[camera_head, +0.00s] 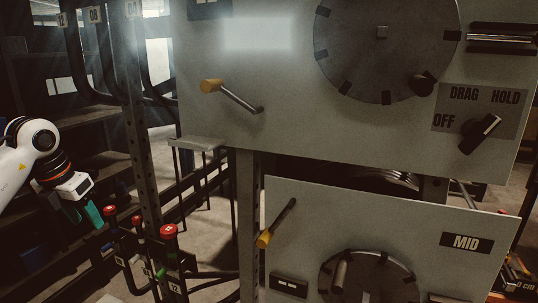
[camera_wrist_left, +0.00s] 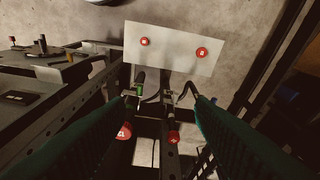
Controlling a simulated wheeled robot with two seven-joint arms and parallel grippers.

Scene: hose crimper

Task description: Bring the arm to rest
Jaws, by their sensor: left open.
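My left arm (camera_head: 28,155) comes in from the left edge in the head view. My left gripper (camera_head: 84,213) has teal fingers and points downward, beside the red-capped fittings. In the left wrist view the two fingers of this gripper (camera_wrist_left: 165,108) are spread wide with nothing held between them. Two red caps (camera_wrist_left: 123,132) show below and between the fingers, apart from them as far as I can tell. My right gripper is not in view.
Red-capped fittings (camera_head: 169,231) stand on a dark rack right of my left gripper. A large grey panel (camera_head: 290,120) with dial and levers and a lower panel marked MID (camera_head: 450,265) fill the right. A pale plate (camera_wrist_left: 172,50) with two red knobs lies ahead of the fingers.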

